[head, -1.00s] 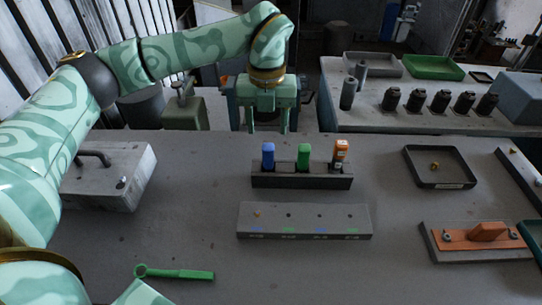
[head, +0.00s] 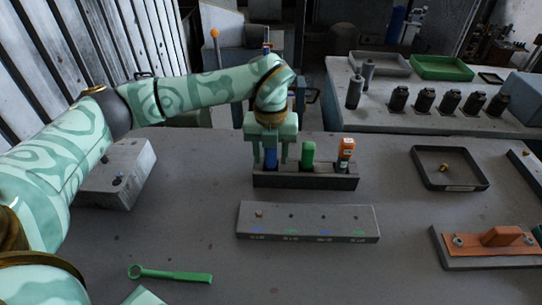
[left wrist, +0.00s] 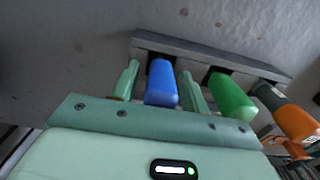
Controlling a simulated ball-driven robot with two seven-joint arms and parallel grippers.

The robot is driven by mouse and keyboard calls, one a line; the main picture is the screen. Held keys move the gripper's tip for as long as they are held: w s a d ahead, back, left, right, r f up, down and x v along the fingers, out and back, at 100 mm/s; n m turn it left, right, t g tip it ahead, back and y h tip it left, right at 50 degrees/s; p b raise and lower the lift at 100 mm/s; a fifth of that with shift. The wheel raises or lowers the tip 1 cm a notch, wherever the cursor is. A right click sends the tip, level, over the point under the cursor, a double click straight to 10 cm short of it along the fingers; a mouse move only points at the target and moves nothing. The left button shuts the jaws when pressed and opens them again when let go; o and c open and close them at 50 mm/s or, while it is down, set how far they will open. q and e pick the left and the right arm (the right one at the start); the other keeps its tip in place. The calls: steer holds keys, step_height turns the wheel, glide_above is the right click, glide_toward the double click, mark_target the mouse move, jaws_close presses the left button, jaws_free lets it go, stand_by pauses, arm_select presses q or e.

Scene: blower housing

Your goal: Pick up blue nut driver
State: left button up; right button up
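The blue nut driver (head: 270,159) stands upright in the left slot of a dark holder block (head: 305,181). It also shows in the left wrist view (left wrist: 162,84). My left gripper (head: 270,163) points down over it, with one finger on each side of the blue handle. In the left wrist view the fingers (left wrist: 160,85) are open, with a gap showing at the left of the handle. A green driver (head: 308,156) and an orange driver (head: 345,153) stand in the same holder. My right gripper is not in view.
A grey block with holes and coloured marks (head: 308,222) lies in front of the holder. A green wrench (head: 170,275) lies at the front left. A black tray (head: 449,183) and an orange part on a plate (head: 490,240) are to the right. Bare table lies between.

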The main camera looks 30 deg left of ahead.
arm_select(q)
jaws_close()
steer(key=shift+r, duration=0.55)
step_height(320, 180, up, 3)
steer(key=shift+f+p, duration=0.15)
steer(key=shift+p, duration=0.55)
steer(key=s+d+r+p, duration=0.1)
steer(key=s+d+r, duration=0.2)
steer(key=d, duration=0.3)
steer(key=s+d+r+p, duration=0.1)
steer(key=s+d+r, duration=0.1)
steer(key=d+r, duration=0.4)
steer(key=shift+s+d, duration=0.35)
steer(key=shift+s, duration=0.05)
steer(key=shift+r, duration=0.1)
